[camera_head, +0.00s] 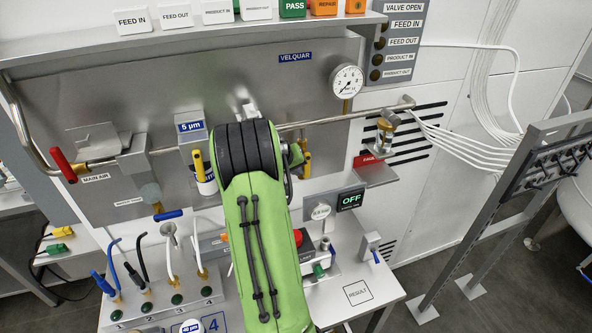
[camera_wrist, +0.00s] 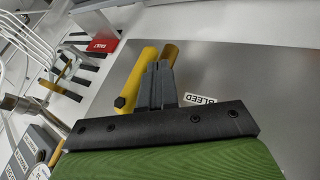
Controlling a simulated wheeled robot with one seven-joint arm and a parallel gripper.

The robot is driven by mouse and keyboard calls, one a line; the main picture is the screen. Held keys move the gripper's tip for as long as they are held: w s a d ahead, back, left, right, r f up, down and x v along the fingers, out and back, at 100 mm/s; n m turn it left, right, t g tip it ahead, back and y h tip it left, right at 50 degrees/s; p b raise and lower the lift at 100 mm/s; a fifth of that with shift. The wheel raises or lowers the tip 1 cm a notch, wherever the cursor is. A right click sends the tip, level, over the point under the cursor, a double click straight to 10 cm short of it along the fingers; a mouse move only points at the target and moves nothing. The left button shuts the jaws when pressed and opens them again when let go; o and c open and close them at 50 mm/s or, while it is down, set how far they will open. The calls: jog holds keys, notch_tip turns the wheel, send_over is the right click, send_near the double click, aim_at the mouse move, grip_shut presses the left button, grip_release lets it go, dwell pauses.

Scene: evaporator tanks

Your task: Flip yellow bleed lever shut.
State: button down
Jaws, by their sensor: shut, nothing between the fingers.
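The yellow bleed lever (camera_wrist: 138,78) shows in the wrist view as a long yellow handle with a dark end, just left of my fingers. A "BLEED" label (camera_wrist: 200,99) is on the grey panel to their right. My gripper (camera_wrist: 159,68) is shut and empty, its grey fingers close beside the lever. I cannot tell whether they touch it. A brass-coloured stub (camera_wrist: 170,52) shows just beyond the fingertips. In the head view a yellow lever (camera_head: 306,158) hangs below the pipe, right of my green arm, which hides most of my gripper.
A second yellow lever (camera_head: 198,164) is left of my arm, under the "5 µm" filter (camera_head: 191,128). A red-handled valve (camera_head: 63,165) is far left. A gauge (camera_head: 346,81) stands above the pipe. A red fault sign (camera_wrist: 102,44) and hoses lie left in the wrist view.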

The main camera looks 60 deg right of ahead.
aim_at(307, 173)
jog(key=shift+s+f+g+h+b, duration=0.1)
jog(key=shift+f+g+h+b, duration=0.3)
jog(key=shift+b, duration=0.35)
jog(key=n+g+h+b, duration=0.1)
jog(key=h+b, duration=0.1)
jog(key=b, duration=0.1)
jog(key=s+d+f+g+h+b, duration=0.1)
jog(key=g+h+b, duration=0.1)
jog(key=b, duration=0.2)
jog(key=s+d+n+g+h+b, duration=0.1)
jog(key=h+b, duration=0.1)
jog(key=b, duration=0.2)
jog(key=shift+s+d+f+n+g, duration=0.15)
jog(key=shift+d+f+n+g, duration=0.1)
jog(key=shift+f+n+g, duration=0.05)
jog(key=shift+s+d+r+n+g+h+b, duration=0.25)
jog(key=shift+s+d+r+n+h+b, duration=0.1)
jog(key=shift+h+b, duration=0.55)
jog(key=shift+s+d+r+n+g+h+b, duration=0.3)
jog(key=shift+s+d+h+b, duration=0.1)
jog(key=shift+h+b, duration=0.55)
jog(key=shift+s+d+r+n+g+h+b, duration=0.25)
jog(key=shift+s+d+r+n+h+b, duration=0.1)
jog(key=shift+h+b, duration=0.55)
jog(key=shift+s, duration=0.1)
